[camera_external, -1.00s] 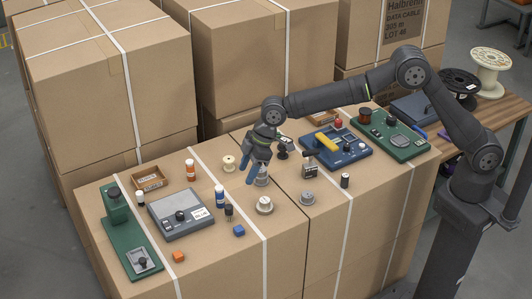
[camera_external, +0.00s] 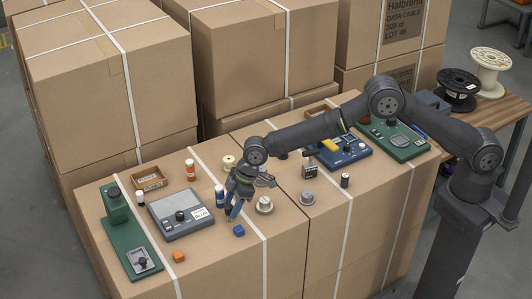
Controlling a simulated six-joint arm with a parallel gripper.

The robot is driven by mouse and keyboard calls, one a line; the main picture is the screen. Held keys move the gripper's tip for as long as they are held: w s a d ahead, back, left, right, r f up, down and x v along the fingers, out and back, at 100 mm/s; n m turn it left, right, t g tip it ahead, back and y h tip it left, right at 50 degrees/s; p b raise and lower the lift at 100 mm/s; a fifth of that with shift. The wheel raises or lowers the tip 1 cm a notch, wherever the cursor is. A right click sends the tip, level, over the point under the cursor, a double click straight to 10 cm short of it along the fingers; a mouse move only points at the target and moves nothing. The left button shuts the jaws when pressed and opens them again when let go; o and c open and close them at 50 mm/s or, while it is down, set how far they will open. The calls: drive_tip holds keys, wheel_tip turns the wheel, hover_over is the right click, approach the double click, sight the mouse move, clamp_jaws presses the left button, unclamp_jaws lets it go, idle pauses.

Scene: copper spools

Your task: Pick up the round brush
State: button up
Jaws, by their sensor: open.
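My gripper (camera_external: 233,213) is open and points down at the boxes' top, just right of the blue bottle (camera_external: 219,197). A small dark upright item, which looks like the round brush, stood at this spot in the earlier view. My fingers now cover it almost wholly, so I cannot tell whether it is between them or behind them. Nothing is seen gripped.
A blue cube (camera_external: 239,230) lies just in front of my gripper and a silver knob-like piece (camera_external: 264,205) to its right. A grey device (camera_external: 180,213) is to the left. An orange bottle (camera_external: 190,169) stands behind. Bare cardboard lies at the front right.

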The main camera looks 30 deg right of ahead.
sight(231, 206)
drive_tip(key=shift+x, duration=1.65)
drive_tip(key=c, duration=1)
drive_tip(key=shift+r, duration=0.1)
drive_tip(key=shift+c, duration=0.2)
